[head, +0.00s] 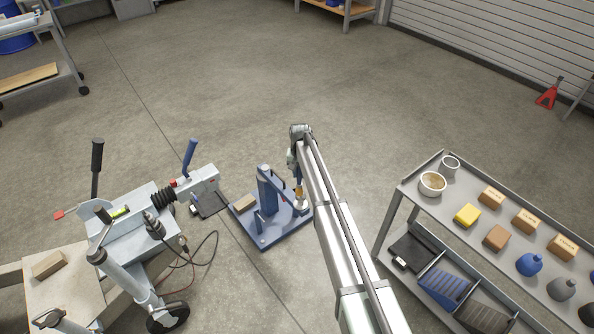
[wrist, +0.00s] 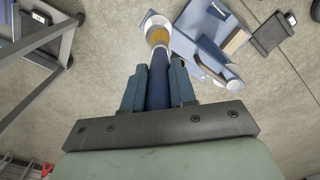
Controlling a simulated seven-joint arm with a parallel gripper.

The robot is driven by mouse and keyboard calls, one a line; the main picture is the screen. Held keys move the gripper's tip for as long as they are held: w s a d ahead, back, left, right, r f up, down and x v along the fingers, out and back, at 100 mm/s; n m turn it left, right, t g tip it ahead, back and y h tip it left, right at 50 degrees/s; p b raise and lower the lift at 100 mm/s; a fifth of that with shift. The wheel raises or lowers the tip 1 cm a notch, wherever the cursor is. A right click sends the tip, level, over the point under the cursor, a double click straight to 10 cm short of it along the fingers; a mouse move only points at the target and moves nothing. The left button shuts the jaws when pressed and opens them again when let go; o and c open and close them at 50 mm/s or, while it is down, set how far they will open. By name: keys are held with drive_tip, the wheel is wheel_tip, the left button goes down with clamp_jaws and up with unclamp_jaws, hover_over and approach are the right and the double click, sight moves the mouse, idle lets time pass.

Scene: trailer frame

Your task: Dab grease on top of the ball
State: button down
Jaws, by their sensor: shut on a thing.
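My gripper (wrist: 157,82) is shut on the dark blue handle of a brush (wrist: 158,62), one finger on each side. The brush has a silver ferrule and golden-brown bristles (wrist: 158,37). In the head view my gripper (head: 297,168) is above the blue floor stand, with the brush (head: 299,190) pointing down. A pale, round metal part, apparently the ball (head: 301,206), is right under the bristles at the stand's right side. It also shows in the wrist view (wrist: 151,18), partly hidden by the bristles. I cannot tell whether they touch.
The blue stand (head: 263,242) has an upright post and a tan block. The trailer coupler (head: 197,183) with a blue lever is to its left. A grey cart (head: 413,195) at the right carries cups (head: 432,184), boxes and bottles. Cables lie on the floor.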

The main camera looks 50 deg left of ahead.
drive_tip(key=shift+s, duration=0.35)
wheel_tip(320, 180, up, 8)
drive_tip(key=shift+s, duration=0.3)
idle(0.7)
